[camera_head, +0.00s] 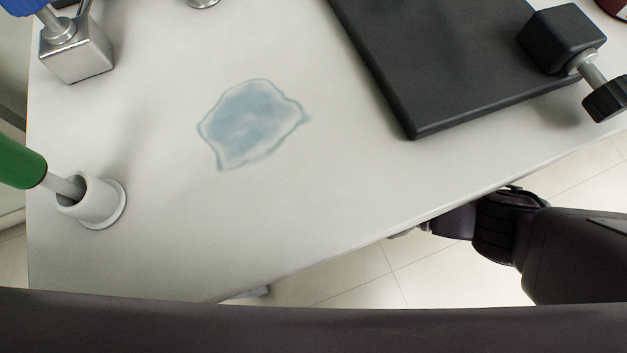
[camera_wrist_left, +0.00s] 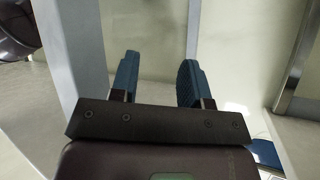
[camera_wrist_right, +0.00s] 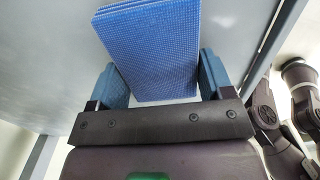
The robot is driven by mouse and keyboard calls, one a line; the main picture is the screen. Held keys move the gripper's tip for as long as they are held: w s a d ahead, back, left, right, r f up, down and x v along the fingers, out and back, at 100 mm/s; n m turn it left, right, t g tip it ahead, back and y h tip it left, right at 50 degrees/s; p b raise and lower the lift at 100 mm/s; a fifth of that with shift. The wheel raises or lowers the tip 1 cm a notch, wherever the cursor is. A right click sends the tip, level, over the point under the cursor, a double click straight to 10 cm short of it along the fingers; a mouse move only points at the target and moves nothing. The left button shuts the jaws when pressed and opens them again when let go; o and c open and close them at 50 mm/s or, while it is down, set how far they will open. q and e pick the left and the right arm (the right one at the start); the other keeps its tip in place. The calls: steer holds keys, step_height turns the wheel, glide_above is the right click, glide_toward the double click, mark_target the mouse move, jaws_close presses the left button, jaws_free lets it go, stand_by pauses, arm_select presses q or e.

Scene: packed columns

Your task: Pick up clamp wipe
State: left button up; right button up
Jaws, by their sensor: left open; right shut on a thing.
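My right gripper (camera_wrist_right: 160,82) is shut on a blue, finely textured, layered wipe (camera_wrist_right: 158,45), which shows between its fingers in the right wrist view. In the head view my right arm (camera_head: 570,245) comes in from the right, and its end is hidden by the table's front edge. My left gripper (camera_wrist_left: 157,78) is open and empty in the left wrist view and is out of the head view. A pale blue wet patch (camera_head: 250,122) lies on the white table. A black block with a screw and knob (camera_head: 562,42), perhaps a clamp, sits at the upper right.
A black board (camera_head: 450,70) lies on the table (camera_head: 200,230) at the right. A metal block (camera_head: 75,55) with a blue handle stands at the upper left. A green handle (camera_head: 18,158) joins a white round fitting (camera_head: 98,205) at the left. The table around the patch is clear.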

steer(key=r+p, duration=0.1)
steer(key=r, duration=0.2)
steer(key=r+p, duration=0.1)
steer(key=r, duration=0.2)
steer(key=w+r+p, duration=0.1)
steer(key=r+p, duration=0.1)
steer(key=r, duration=0.1)
steer(key=shift+r, duration=0.3)
arm_select(q)
steer(key=s+r+g+p, duration=0.1)
steer(key=g+p, duration=0.1)
steer(key=p, duration=0.2)
steer(key=shift+s+a+r, duration=0.1)
steer(key=shift+s+a, duration=0.05)
steer(key=shift+a, duration=0.05)
arm_select(e)
step_height(320, 180, up, 10)
steer(key=shift+s+r, duration=0.15)
steer(key=shift+s, duration=0.3)
steer(key=o, duration=0.4)
steer(key=shift+c, duration=1.3)
arm_select(q)
steer(key=shift+s, duration=0.2)
arm_select(e)
steer(key=shift+c, duration=0.3)
arm_select(q)
steer(key=shift+s, duration=0.1)
arm_select(e)
steer(key=shift+s, duration=0.15)
